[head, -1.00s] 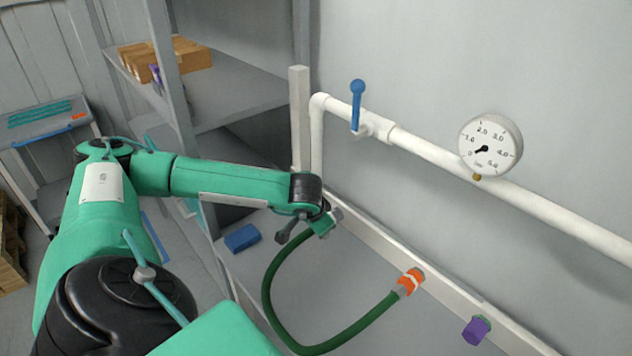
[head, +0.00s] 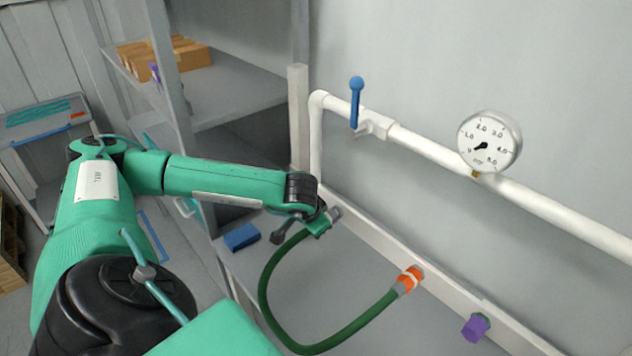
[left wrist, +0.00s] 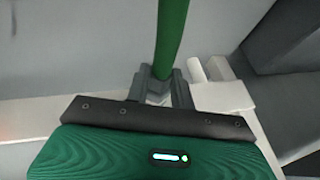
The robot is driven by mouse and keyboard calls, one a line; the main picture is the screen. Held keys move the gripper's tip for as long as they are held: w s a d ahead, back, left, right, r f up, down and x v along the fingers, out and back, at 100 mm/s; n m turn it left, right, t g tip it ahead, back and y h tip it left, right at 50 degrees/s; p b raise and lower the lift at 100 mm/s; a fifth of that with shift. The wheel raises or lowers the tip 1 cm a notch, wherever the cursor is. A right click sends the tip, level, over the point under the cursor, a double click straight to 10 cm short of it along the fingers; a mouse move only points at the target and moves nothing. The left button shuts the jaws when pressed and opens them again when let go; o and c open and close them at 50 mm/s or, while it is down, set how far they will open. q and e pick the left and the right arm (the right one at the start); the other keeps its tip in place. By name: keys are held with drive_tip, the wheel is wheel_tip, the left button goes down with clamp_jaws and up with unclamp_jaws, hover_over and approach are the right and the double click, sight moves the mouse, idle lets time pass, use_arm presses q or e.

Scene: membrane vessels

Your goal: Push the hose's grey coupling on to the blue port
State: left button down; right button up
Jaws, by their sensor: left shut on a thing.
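My left gripper (head: 321,223) is at the white wall rail, shut on the end of the green hose (head: 264,287). In the left wrist view the gripper (left wrist: 163,82) has its grey fingers around the hose end, and the hose (left wrist: 172,35) runs straight up the picture. A grey piece (head: 335,213) shows just past the fingers, by the rail; I cannot tell whether it is the coupling or a fitting. I cannot make out the blue port, nor whether the coupling touches it. My right gripper is not in view.
The hose's other end is at an orange fitting (head: 411,279) on the rail (head: 375,243). A purple fitting (head: 475,327) is further right. Above are a white pipe (head: 435,150), a blue-handled valve (head: 356,100) and a gauge (head: 489,141). A blue block (head: 241,237) lies left of the hose.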

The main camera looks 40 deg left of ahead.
use_arm(q)
drive_tip(key=shift+s+a+b, duration=0.2)
drive_tip(key=shift+s+b, duration=0.4)
drive_tip(key=shift+s, duration=1.65)
